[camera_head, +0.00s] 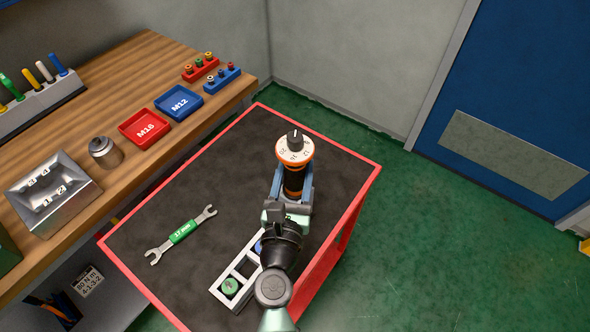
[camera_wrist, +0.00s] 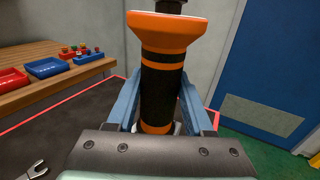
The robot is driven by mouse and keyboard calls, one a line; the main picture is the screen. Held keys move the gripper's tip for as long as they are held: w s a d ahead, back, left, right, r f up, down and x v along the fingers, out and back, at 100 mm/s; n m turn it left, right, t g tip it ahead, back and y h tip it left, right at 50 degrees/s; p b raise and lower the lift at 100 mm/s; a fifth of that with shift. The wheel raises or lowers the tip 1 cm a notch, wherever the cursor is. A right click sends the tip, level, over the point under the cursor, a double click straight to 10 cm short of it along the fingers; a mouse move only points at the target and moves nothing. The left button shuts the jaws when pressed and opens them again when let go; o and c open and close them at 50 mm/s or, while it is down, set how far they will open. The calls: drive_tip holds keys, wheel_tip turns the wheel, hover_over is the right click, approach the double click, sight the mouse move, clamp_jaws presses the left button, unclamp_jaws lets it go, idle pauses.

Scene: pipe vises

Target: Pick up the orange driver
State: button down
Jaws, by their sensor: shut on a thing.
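The orange driver (camera_head: 293,181) is a black cylinder with orange bands, an orange collar and a white numbered dial with a black knob on top. It stands upright between the fingers of my gripper (camera_head: 291,187), over the far right part of the cart top. In the wrist view the driver (camera_wrist: 162,90) fills the middle, with a blue finger of my gripper (camera_wrist: 160,105) on each side of it. The gripper is shut on its body. The driver's lower end is hidden, so I cannot tell whether it touches the cart.
The red-edged cart (camera_head: 150,215) holds a green-banded wrench (camera_head: 183,233) and a grey rack (camera_head: 243,263) with a green item, partly behind my arm. A wooden bench (camera_head: 125,75) at left carries red (camera_head: 145,128) and blue (camera_head: 178,101) trays.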

drive_tip(key=shift+r, duration=0.3)
wheel_tip(320, 180, up, 18)
drive_tip(key=p, duration=1.4)
drive_tip(key=shift+f, duration=0.1)
drive_tip(key=shift+a, duration=0.1)
